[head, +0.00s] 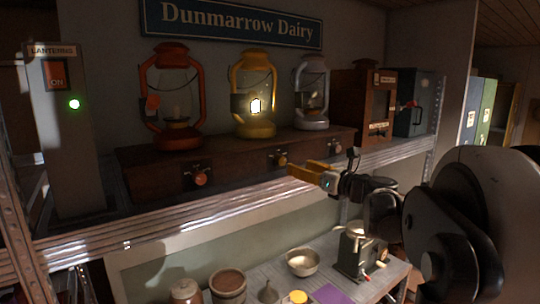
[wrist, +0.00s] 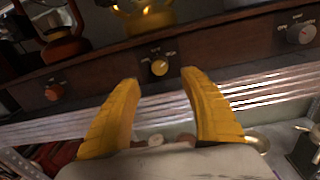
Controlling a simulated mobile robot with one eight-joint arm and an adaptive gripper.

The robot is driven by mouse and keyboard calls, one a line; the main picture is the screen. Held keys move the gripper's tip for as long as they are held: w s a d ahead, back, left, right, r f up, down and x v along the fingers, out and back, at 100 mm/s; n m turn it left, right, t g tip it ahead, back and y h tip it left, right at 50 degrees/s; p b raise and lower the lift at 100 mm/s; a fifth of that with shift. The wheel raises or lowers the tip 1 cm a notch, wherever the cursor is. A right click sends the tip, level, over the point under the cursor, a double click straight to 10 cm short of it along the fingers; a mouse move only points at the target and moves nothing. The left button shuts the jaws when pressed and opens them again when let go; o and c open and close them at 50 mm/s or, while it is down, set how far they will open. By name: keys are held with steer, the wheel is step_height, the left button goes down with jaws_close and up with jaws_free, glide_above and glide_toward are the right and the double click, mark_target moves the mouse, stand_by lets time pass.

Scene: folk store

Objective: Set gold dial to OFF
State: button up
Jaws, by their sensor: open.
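The gold dial (head: 281,159) is on the front of the dark wooden lantern base, below the yellow lantern (head: 254,123), which glows. In the wrist view the gold dial (wrist: 160,67) sits between and just beyond my two yellow fingertips. Small labels surround it, too small to read, and I cannot tell its setting. My gripper (head: 297,173) is open and empty in front of the base, close to the dial but apart from it. The open fingers also show in the wrist view (wrist: 160,76).
A red-orange dial (head: 200,178) and a silver dial (wrist: 302,33) flank the gold one. A red lantern (head: 173,115) and a grey lantern (head: 312,100) stand unlit. The metal shelf edge (head: 200,215) runs below. A lantern switch (head: 57,77) reads ON beside a green light.

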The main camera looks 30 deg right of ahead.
mark_target(283, 161)
steer(key=w, duration=0.3)
steer(key=w+p, duration=0.1)
steer(key=w, duration=0.2)
steer(key=w+a, duration=0.1)
steer(key=w, duration=0.1)
steer(key=shift+w+p, duration=0.4)
jaws_close()
